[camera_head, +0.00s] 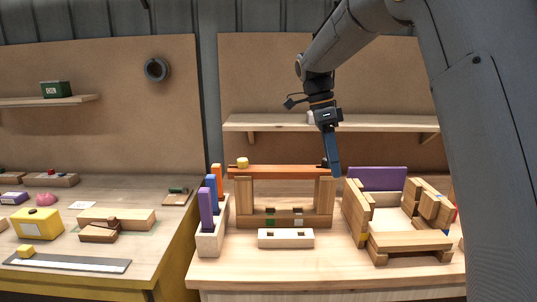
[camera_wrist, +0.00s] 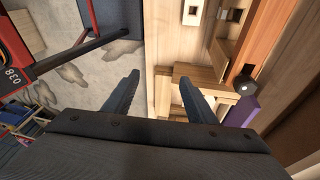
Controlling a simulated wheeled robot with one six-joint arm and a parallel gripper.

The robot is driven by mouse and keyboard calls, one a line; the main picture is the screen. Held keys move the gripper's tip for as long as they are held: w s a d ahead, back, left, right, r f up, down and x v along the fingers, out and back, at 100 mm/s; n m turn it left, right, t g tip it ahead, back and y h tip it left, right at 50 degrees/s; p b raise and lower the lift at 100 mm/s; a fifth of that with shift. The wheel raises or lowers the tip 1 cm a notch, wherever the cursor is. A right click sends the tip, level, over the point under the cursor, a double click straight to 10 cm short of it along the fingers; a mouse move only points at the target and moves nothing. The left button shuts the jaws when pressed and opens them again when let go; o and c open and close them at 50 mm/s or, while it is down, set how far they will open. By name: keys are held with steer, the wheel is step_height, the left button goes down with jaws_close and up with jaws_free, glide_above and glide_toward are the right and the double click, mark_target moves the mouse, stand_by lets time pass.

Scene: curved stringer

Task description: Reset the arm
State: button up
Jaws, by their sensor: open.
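My gripper (camera_head: 332,150) hangs from my arm above the right workbench, near the right end of the orange-brown beam of a wooden frame (camera_head: 280,172). In the wrist view the gripper (camera_wrist: 158,95) shows its two dark fingers spread apart with nothing between them. Below and between the fingers lie the pale bench edge and a grey floor. A dark hexagonal knob (camera_wrist: 243,86) stands on the beam, to the right of the fingers.
A holder with upright purple, blue and orange pieces (camera_head: 208,235) stands left. A pale block with holes (camera_head: 286,238) lies in front of the frame. A wooden cradle (camera_head: 405,240) and purple board (camera_head: 378,178) stand right. A shelf (camera_head: 270,122) is behind.

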steer(key=s+d+f+n+t+y, duration=0.1)
steer(key=s+f+n, duration=0.8)
steer(key=s, duration=0.3)
steer(key=s+d+f+n+t+y, duration=0.1)
steer(key=s+f+n+t, duration=0.1)
steer(key=s+f+n, duration=0.8)
steer(key=s, duration=0.3)
steer(key=shift+d+y, duration=0.2)
steer(key=shift+y, duration=0.1)
